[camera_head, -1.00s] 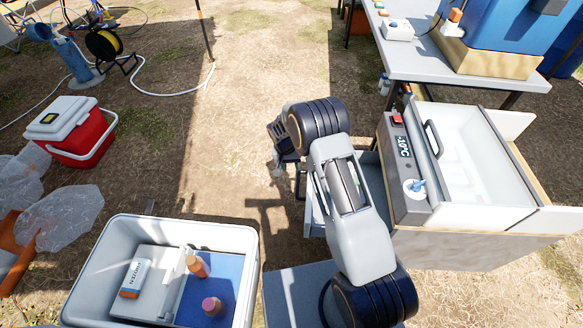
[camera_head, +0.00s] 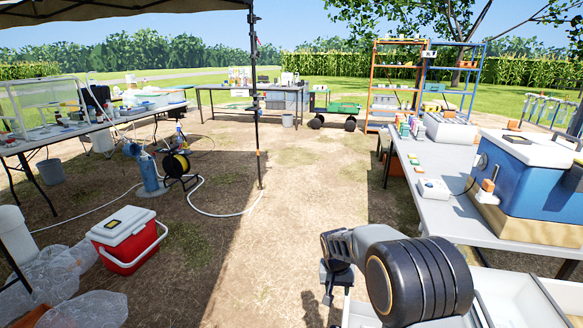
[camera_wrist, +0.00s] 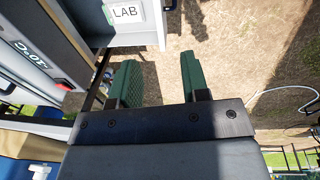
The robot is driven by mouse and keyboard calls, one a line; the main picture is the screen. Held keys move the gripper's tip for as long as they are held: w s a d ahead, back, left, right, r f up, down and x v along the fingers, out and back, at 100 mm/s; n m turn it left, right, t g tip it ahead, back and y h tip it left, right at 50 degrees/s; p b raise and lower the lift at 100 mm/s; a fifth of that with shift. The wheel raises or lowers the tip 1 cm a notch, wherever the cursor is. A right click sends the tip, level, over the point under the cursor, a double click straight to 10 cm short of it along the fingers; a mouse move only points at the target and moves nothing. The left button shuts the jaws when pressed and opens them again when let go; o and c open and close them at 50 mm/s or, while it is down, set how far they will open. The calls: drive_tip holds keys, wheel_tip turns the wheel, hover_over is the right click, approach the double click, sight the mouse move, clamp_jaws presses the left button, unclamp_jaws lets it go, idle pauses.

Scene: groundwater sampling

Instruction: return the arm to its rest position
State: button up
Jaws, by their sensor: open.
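My arm shows at the lower right in the head view, and my gripper (camera_head: 333,278) hangs at its far end over bare ground. In the wrist view my gripper (camera_wrist: 160,78) has its two green fingers wide apart with nothing between them. Below the fingers in that view is only brown dirt. The fingertips are small and partly hidden by the wrist in the head view.
A white freezer box (camera_head: 495,292) stands close under my arm. A table (camera_head: 428,208) with a blue cooler (camera_head: 530,180) is at the right. A red cooler (camera_head: 128,240) and plastic bags lie at the left. In the wrist view a "LAB" label (camera_wrist: 125,11) is near the fingers. The middle ground is clear.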

drive_tip(key=s+d+r+n+t+p, duration=0.1)
drive_tip(key=s+r+p, duration=0.4)
drive_tip(key=r, duration=0.5)
drive_tip(key=s+r+t+p, duration=0.1)
drive_tip(key=s+r+p, duration=0.4)
drive_tip(key=s+r, duration=0.4)
drive_tip(key=s+d+r+n+t+y+p, duration=0.1)
drive_tip(key=s+r+p, duration=0.5)
drive_tip(key=r, duration=0.6)
drive_tip(key=shift+s+d+r+n, duration=0.3)
drive_tip(key=shift+s+r, duration=0.1)
drive_tip(key=shift+s, duration=0.55)
